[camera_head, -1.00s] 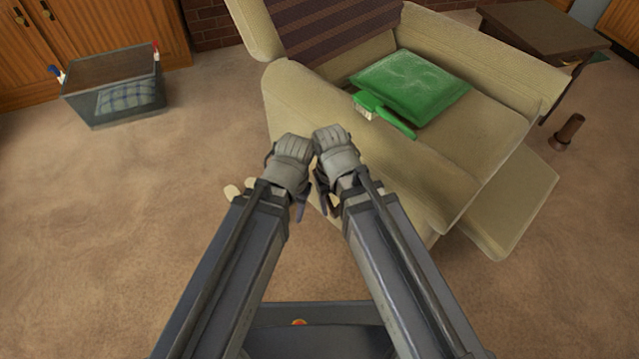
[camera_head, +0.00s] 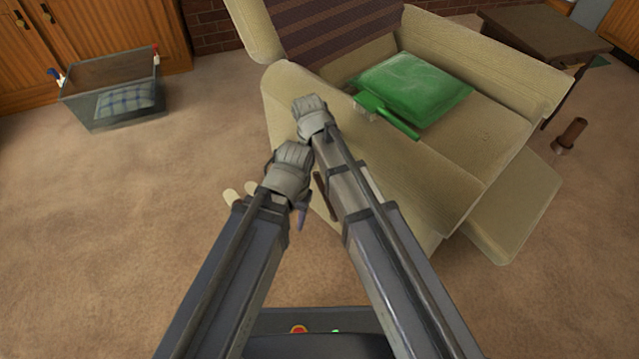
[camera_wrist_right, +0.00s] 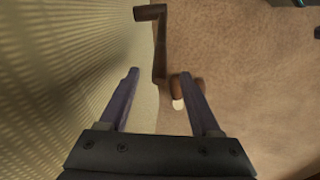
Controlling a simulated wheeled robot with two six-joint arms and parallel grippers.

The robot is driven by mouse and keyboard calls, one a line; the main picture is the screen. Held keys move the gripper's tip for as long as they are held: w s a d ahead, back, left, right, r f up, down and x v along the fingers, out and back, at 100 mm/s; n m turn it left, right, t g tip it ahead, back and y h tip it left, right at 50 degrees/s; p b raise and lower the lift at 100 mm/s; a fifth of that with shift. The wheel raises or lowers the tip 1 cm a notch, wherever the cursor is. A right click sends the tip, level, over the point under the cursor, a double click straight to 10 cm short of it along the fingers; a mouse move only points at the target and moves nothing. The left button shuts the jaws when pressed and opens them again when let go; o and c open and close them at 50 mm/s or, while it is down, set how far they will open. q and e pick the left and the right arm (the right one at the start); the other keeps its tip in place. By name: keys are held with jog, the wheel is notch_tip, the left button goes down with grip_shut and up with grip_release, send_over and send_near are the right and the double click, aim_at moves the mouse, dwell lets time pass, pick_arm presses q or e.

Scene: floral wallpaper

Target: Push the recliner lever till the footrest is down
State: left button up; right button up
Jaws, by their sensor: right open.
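The beige recliner (camera_head: 470,165) stands on the right with its near side toward me. Its footrest (camera_head: 515,208) juts out, sloping, beyond the front of the seat. The dark brown lever (camera_head: 324,197) shows only partly beside my right arm. In the right wrist view the bent lever (camera_wrist_right: 159,45) lies ahead of my right gripper (camera_wrist_right: 157,82), close to the recliner's side (camera_wrist_right: 60,75). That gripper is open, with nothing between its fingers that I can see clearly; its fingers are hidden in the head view. My left gripper (camera_head: 301,217) hangs lower, one finger showing.
A green cushion (camera_head: 415,85) and a green brush (camera_head: 390,115) lie on the seat. A grey bin (camera_head: 125,115) with a checked cloth stands at the left. A brown table (camera_head: 545,30) is behind the recliner. Small pale objects (camera_head: 231,197) show beside my left arm.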

aim_at(318, 176)
jog(key=f+b, duration=0.1)
jog(key=f, duration=0.1)
jog(key=f+b, duration=0.4)
jog(key=shift+w+d+f, duration=0.15)
jog(key=shift+d, duration=0.1)
grip_shut()
dwell(0.3)
dwell(0.9)
